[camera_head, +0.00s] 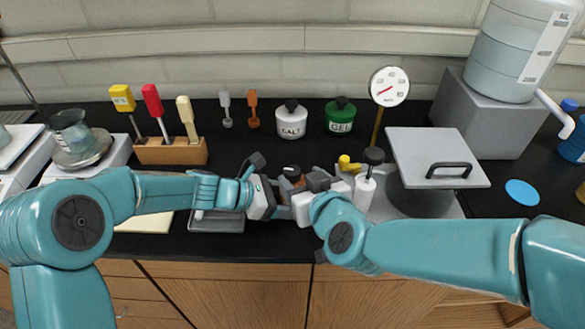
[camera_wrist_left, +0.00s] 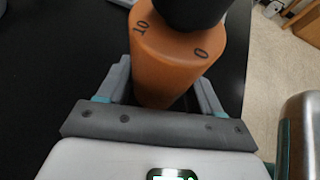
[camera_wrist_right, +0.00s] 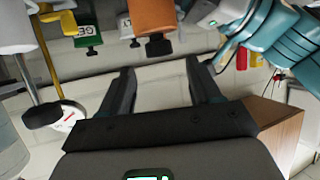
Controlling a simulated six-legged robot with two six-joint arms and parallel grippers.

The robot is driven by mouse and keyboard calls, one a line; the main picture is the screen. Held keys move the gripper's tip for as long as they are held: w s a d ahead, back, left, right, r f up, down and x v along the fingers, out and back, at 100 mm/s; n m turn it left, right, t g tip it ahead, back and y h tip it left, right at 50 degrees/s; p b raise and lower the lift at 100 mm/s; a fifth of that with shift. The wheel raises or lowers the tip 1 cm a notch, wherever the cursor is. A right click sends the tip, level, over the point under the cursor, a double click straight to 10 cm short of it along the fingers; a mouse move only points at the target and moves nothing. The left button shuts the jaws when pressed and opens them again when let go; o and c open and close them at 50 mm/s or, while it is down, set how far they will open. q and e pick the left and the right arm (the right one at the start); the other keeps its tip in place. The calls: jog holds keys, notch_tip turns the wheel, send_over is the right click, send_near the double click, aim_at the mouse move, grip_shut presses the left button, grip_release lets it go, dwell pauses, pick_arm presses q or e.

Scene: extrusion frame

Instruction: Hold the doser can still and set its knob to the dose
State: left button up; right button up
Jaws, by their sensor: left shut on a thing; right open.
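The doser can is orange with a black knob (camera_wrist_left: 190,8) on top. In the left wrist view the can (camera_wrist_left: 165,65) stands between the fingers of my left gripper (camera_wrist_left: 160,78), which is shut on its sides. Marks "10" and "0" show on its top rim; the knob hides part of the top. In the head view the can (camera_head: 291,184) is largely hidden by the grippers. My right gripper (camera_wrist_right: 162,70) is open and empty. In the right wrist view the can (camera_wrist_right: 155,14) and its knob (camera_wrist_right: 158,45) are beyond its fingertips, apart from them.
Behind are a white jar (camera_head: 291,121) and a green jar (camera_head: 340,117). A wooden rack (camera_head: 170,152) with several coloured-handled tools is at left.

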aim_at(292, 170)
jog(key=x, duration=0.6)
jog(key=shift+w, duration=0.1)
jog(key=c, duration=1)
